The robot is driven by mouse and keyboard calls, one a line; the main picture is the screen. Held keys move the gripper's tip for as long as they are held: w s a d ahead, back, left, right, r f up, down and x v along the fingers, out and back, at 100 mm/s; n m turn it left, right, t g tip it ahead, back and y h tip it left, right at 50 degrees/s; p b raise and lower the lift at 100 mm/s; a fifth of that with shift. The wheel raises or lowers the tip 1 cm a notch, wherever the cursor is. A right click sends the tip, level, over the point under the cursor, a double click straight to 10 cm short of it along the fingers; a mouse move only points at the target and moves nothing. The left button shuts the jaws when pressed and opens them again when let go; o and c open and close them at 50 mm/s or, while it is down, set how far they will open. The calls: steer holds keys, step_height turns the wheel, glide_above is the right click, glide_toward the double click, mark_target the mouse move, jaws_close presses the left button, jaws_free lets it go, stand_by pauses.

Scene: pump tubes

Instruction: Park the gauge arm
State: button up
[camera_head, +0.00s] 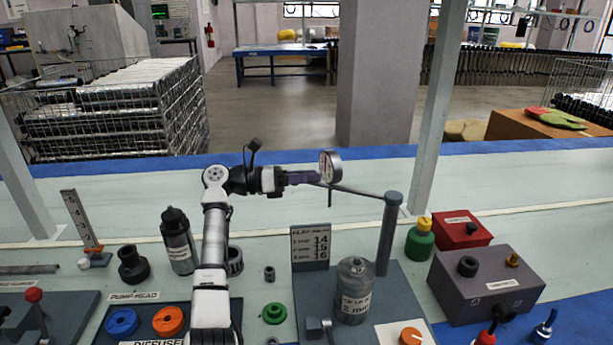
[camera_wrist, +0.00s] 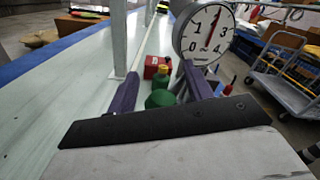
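The gauge arm (camera_head: 362,193) is a thin grey bar running left from the top of a grey post (camera_head: 388,235). A round dial gauge (camera_head: 331,167) hangs at its free end, with a short stem pointing down. My gripper (camera_head: 316,177) points right, its dark purple fingertips close to the dial's left side; contact cannot be told. In the wrist view my gripper (camera_wrist: 160,84) has its two fingers apart with nothing held between them. The gauge's white face (camera_wrist: 207,34) shows large above the right finger. Any rest for the arm cannot be picked out.
Below the arm stand a grey bottle (camera_head: 354,291) and a small sign with numbers (camera_head: 311,247). A green bottle (camera_head: 420,240), a red box (camera_head: 461,229) and a grey box (camera_head: 487,284) stand right of the post. A black bottle (camera_head: 178,241) stands left of my arm.

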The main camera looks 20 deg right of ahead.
steer(key=shift+a+f, duration=0.15)
steer(key=shift+f, duration=0.2)
steer(key=shift+w+a, duration=0.15)
steer(key=shift+a, duration=0.35)
steer(key=b+v, duration=0.1)
steer(key=v, duration=1.1)
steer(key=shift+a+r, duration=0.3)
steer(key=shift+a, duration=0.05)
steer(key=shift+w, duration=0.1)
